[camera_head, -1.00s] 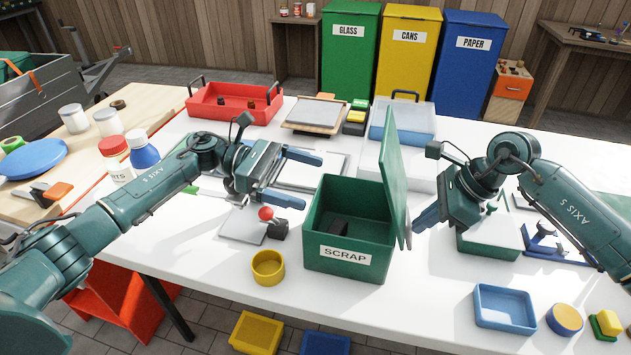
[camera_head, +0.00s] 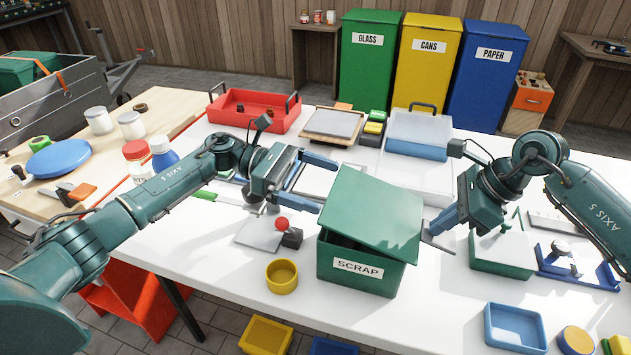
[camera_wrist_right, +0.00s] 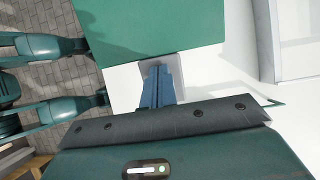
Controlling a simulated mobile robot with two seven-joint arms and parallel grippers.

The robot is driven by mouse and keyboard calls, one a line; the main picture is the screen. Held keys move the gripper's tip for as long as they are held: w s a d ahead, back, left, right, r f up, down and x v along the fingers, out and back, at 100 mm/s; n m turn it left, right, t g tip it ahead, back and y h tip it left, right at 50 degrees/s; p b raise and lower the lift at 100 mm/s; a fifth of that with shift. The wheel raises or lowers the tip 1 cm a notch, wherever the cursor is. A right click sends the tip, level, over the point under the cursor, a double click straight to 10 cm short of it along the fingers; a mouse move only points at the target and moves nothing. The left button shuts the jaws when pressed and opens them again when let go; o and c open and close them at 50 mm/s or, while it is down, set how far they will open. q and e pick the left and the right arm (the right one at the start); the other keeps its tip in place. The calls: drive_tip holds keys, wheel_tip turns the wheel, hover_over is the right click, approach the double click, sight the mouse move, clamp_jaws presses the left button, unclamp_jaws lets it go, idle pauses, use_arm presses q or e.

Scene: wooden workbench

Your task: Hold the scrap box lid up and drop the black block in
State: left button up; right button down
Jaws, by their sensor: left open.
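The green scrap box (camera_head: 340,268) stands near the table's front edge, its label facing me. Its green lid (camera_head: 370,210) lies tilted over the top, with a dark gap along the front and left. The box's inside is hidden, so no block shows in it now. My left gripper (camera_head: 312,182) is open and empty, above and left of the lid. My right gripper (camera_head: 436,228) is at the lid's right edge. Its blue fingers are together in the right wrist view (camera_wrist_right: 158,85), beside the lid (camera_wrist_right: 150,30), with nothing visible between them.
A dark block-like piece (camera_head: 292,239) and a red ball (camera_head: 282,224) are left of the box, by a grey plate (camera_head: 258,234). A yellow round cup (camera_head: 282,276) stands in front. A green box (camera_head: 500,255) and a blue tray (camera_head: 515,328) are at right.

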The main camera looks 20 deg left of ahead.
drive_tip(key=shift+r+p, duration=0.75)
drive_tip(key=shift+r, duration=1.05)
